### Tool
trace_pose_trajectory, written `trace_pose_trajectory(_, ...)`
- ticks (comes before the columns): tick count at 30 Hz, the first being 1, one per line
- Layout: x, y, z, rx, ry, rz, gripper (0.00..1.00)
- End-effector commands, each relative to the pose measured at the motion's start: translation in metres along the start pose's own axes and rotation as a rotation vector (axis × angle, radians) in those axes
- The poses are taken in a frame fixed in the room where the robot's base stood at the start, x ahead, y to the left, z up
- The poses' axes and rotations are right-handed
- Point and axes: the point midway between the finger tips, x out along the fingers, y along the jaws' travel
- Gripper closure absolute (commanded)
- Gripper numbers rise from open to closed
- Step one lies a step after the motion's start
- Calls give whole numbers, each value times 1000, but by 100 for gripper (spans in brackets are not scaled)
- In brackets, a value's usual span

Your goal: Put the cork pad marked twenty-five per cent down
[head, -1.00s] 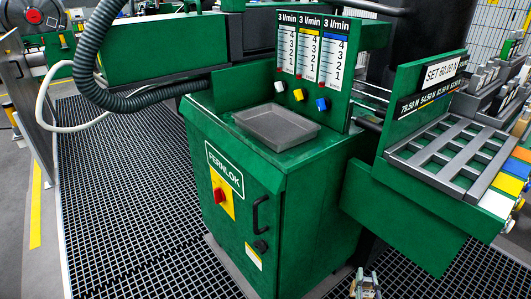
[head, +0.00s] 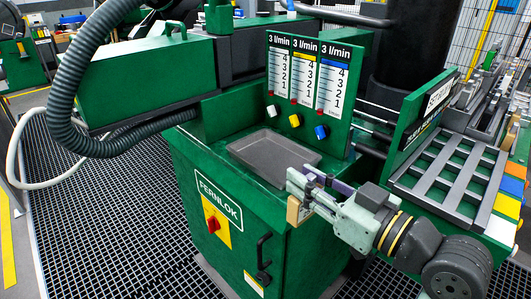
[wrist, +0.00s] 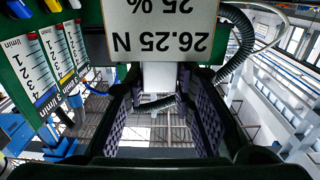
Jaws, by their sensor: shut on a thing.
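My gripper (head: 303,193) is shut on the cork pad (head: 294,211), a small tan block at the fingertips in the head view. It is held near the cabinet's front right, beside the right end of the shallow grey tray (head: 262,163) in the picture. In the wrist view the pad's pale face (wrist: 160,28) reads "26.25 N" and "25 %" upside down, beyond the gripper fingers (wrist: 160,100). The gripper hides part of the cabinet top. The tray looks empty.
The green cabinet (head: 195,165) has a red knob and handle in front. A flow-meter panel (head: 308,75) with small valve knobs stands behind the tray. A slotted grey rack (head: 445,175) is at right. A thick hose (head: 62,110) hangs at left.

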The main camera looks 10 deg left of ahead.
Motion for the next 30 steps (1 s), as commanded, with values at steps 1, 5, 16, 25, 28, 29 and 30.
trace_pose_trajectory(1,2,-8,-5,-4,0,-11,100)
trace_pose_trajectory(5,8,-11,-9,3,1,-23,100)
trace_pose_trajectory(16,54,68,-4,8,0,-22,100)
trace_pose_trajectory(25,82,118,4,3,2,-20,100)
trace_pose_trajectory(28,85,121,7,3,1,-21,100)
trace_pose_trajectory(29,85,122,9,4,1,-20,100)
trace_pose_trajectory(30,84,122,14,7,2,-19,100)
